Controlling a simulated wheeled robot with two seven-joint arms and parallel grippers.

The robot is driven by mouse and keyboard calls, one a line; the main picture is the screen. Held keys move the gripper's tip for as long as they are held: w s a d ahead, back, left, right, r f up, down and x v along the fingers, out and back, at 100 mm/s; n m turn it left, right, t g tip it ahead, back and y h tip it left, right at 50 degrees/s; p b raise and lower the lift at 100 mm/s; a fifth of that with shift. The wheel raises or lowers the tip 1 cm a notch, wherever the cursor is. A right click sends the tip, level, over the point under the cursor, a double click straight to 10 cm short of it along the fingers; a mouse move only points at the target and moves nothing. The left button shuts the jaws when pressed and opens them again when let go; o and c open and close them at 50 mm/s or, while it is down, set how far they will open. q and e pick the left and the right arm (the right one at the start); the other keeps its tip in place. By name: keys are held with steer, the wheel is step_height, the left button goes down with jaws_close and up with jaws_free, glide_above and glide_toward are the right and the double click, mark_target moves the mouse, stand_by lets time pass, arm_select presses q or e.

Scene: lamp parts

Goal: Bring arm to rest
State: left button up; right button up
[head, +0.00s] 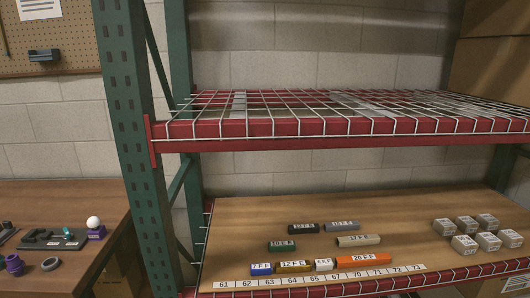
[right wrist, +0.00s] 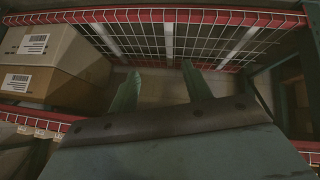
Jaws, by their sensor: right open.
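My right gripper (right wrist: 160,82) shows in the right wrist view. Its two greenish fingers stand apart with nothing between them. Beyond the fingertips are a pale floor or wall surface and the wire mesh (right wrist: 185,42) of a red-edged rack shelf. I cannot tell how far the fingers are from the mesh. Neither gripper shows in the head view, and my left gripper is not in any view.
A rack with a green post (head: 130,130) and a red-edged wire shelf (head: 330,130) stands ahead. Its lower wooden shelf (head: 230,235) holds several labelled blocks and small grey boxes (head: 465,244). Cardboard boxes (right wrist: 55,60) sit left in the wrist view. A workbench (head: 60,205) stands left.

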steer(key=s+f+g+b, duration=0.1)
steer(key=s+f, duration=0.4)
steer(key=s, duration=0.6)
steer(key=s+a+f+g+b, duration=0.1)
steer(key=s+f+g+b, duration=0.1)
steer(key=s+f, duration=0.4)
steer(key=s+a+f+g+b, duration=0.1)
steer(key=s+f+g, duration=0.2)
steer(key=s, duration=1.2)
step_height(320, 180, down, 3)
steer(key=shift+s+a+f, duration=0.2)
steer(key=shift+s+a, duration=0.05)
steer(key=shift+s, duration=0.1)
